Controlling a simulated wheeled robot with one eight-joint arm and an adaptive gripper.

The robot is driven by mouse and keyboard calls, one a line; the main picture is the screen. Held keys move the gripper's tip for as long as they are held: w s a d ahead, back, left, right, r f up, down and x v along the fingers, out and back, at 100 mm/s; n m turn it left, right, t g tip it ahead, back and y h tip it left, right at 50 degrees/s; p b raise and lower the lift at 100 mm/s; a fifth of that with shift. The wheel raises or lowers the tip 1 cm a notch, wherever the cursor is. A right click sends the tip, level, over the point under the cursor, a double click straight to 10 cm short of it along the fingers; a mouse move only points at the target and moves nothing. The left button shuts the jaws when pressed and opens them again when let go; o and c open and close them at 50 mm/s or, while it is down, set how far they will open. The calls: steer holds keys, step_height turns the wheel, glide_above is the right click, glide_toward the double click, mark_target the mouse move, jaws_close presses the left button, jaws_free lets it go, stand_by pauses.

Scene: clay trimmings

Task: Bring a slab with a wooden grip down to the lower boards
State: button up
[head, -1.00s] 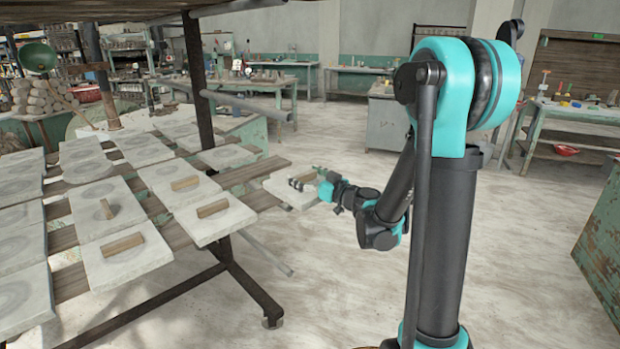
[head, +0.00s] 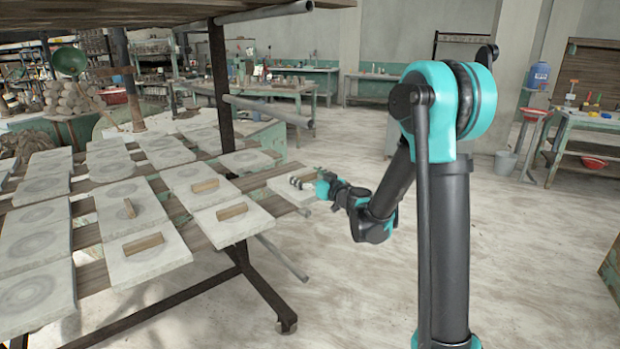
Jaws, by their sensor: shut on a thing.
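My gripper (head: 306,183) is shut on the wooden grip of a grey slab (head: 284,187). That slab is roughly level, just off the right end of the lower boards (head: 92,273); I cannot tell whether it touches them. My fingers hide most of its grip. On the lower boards lie several grey square slabs. Other slabs, such as the one at the far left (head: 37,237), show round marks and no grip.
An upper shelf (head: 150,22) overhangs the lower boards, with a dark post (head: 221,95) and a grey pipe (head: 268,110) near its right end. Workbenches stand at the back. The floor (head: 350,270) right of the rack is clear.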

steer(key=x, duration=0.3)
steer(key=shift+w+a+f, duration=0.1)
steer(key=shift+a+f, duration=0.05)
steer(key=shift+f, duration=1.9)
steer(key=shift+f, duration=0.3)
steer(key=o, duration=1.7)
steer(key=shift+o, duration=0.2)
